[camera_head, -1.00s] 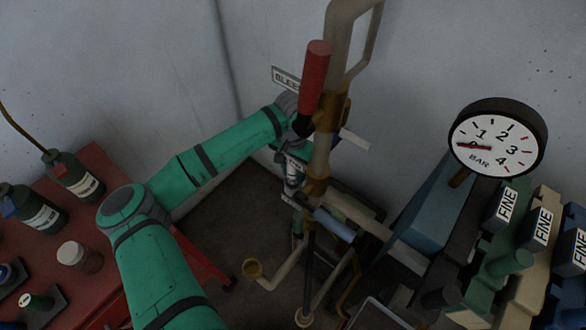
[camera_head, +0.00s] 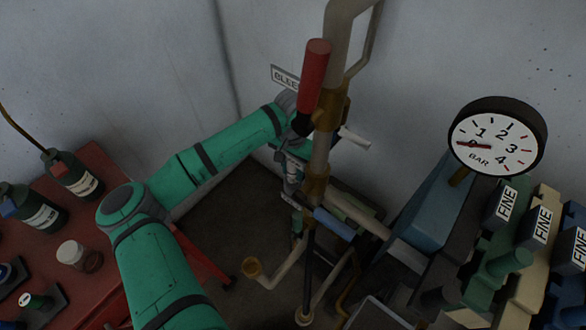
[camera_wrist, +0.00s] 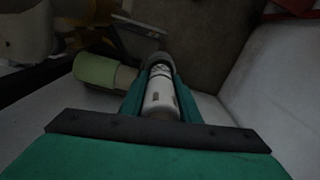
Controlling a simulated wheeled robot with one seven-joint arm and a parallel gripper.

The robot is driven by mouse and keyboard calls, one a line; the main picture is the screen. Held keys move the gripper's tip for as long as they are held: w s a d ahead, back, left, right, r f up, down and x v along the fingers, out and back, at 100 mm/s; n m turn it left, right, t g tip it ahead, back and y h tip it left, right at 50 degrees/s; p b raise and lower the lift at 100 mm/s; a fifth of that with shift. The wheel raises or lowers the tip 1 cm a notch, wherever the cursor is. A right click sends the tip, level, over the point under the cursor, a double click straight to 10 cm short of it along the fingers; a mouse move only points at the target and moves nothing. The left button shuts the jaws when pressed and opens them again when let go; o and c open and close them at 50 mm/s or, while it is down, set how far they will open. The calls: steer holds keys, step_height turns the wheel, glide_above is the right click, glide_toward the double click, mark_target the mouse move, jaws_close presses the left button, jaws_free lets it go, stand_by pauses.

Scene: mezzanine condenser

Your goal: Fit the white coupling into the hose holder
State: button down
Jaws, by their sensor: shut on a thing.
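The white coupling (camera_wrist: 160,92) is a short white cylinder with small dark marks, lying lengthwise between the teal fingers of my gripper (camera_wrist: 155,80) in the wrist view. The gripper is shut on it. A dark grey rounded piece (camera_wrist: 156,58) shows at the coupling's far end; I cannot tell whether they touch. In the head view my gripper (camera_head: 292,175) is low behind the vertical pipe, near the wall, and partly hidden. I cannot clearly identify the hose holder in either view.
The beige pipe (camera_head: 320,155) with a red handle (camera_head: 314,75) stands right of my gripper. A pale green cylinder (camera_wrist: 96,70) lies just left of the fingers. A blue handle (camera_head: 334,224) is close below. A pressure gauge (camera_head: 497,140) and red bench (camera_head: 95,195) flank the space.

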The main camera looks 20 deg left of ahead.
mark_target(292, 175)
steer(key=shift+s+a, duration=0.1)
steer(key=shift+f, duration=0.4)
stand_by(0.4)
steer(key=shift+f, duration=1.1)
steer(key=c, duration=1.3)
jaws_free()
steer(key=shift+o, duration=0.2)
step_height(292, 175, up, 11)
steer(key=shift+f, duration=0.1)
